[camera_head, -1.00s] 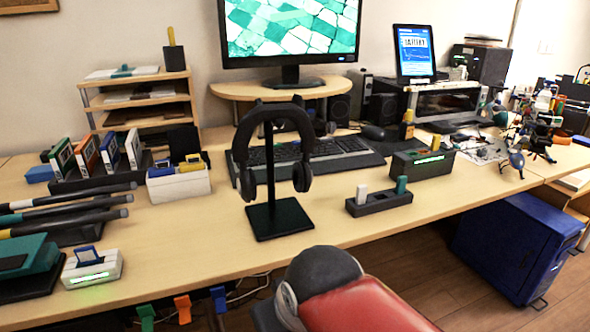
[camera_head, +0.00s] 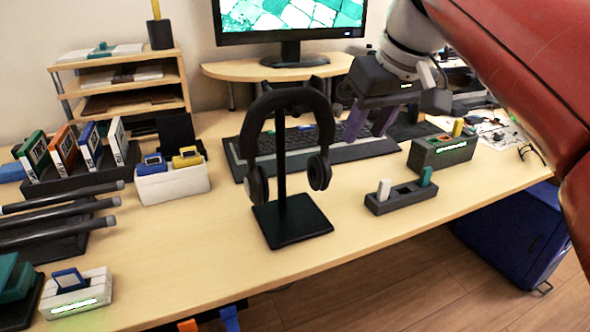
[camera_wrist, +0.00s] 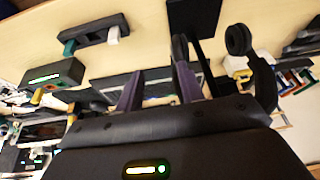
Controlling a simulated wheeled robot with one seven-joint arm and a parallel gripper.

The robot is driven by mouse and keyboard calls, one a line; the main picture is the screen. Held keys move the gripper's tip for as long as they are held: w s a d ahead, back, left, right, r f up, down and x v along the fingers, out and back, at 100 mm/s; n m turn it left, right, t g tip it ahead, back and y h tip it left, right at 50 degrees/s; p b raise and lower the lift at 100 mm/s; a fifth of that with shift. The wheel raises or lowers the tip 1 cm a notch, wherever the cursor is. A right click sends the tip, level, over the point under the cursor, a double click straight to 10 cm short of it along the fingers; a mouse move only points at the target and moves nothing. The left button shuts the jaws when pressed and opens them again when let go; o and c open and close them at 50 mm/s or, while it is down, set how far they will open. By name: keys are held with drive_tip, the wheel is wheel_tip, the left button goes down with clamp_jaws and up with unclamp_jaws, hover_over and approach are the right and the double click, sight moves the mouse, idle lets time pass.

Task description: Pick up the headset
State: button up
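The black headset (camera_head: 259,120) hangs from a dark stand (camera_head: 290,222), its headband over the top and its ear cups on either side of the post. My gripper (camera_head: 367,132) is to the right of the headset, above the keyboard, with its two purple fingers spread and nothing between them. In the wrist view my gripper (camera_wrist: 158,92) shows the fingers apart. There the headset (camera_wrist: 238,40) shows at the upper right, with the stand base (camera_wrist: 193,16) at the top edge; the headband is partly hidden behind the gripper body.
The keyboard (camera_head: 345,152) lies behind the stand. A dark holder (camera_head: 398,200) with white and teal pieces and a dark box (camera_head: 442,152) stand at right. A white box (camera_head: 172,184) is at left. The monitor (camera_head: 290,22) rises behind. Bare table lies in front of the stand.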

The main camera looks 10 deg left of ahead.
sight(328, 138)
drive_tip(key=w+a+r+n, duration=0.2)
drive_tip(key=a+r, duration=0.1)
drive_tip(key=shift+g+y, duration=0.3)
drive_tip(key=x, duration=0.2)
drive_tip(key=b+x, duration=0.1)
drive_tip(key=x, duration=0.2)
drive_tip(key=b+x, duration=0.1)
drive_tip(key=x, duration=0.2)
drive_tip(key=shift+s+a+r, duration=0.1)
drive_tip(key=shift+s+a, duration=0.15)
drive_tip(key=shift+a, duration=0.1)
clamp_jaws()
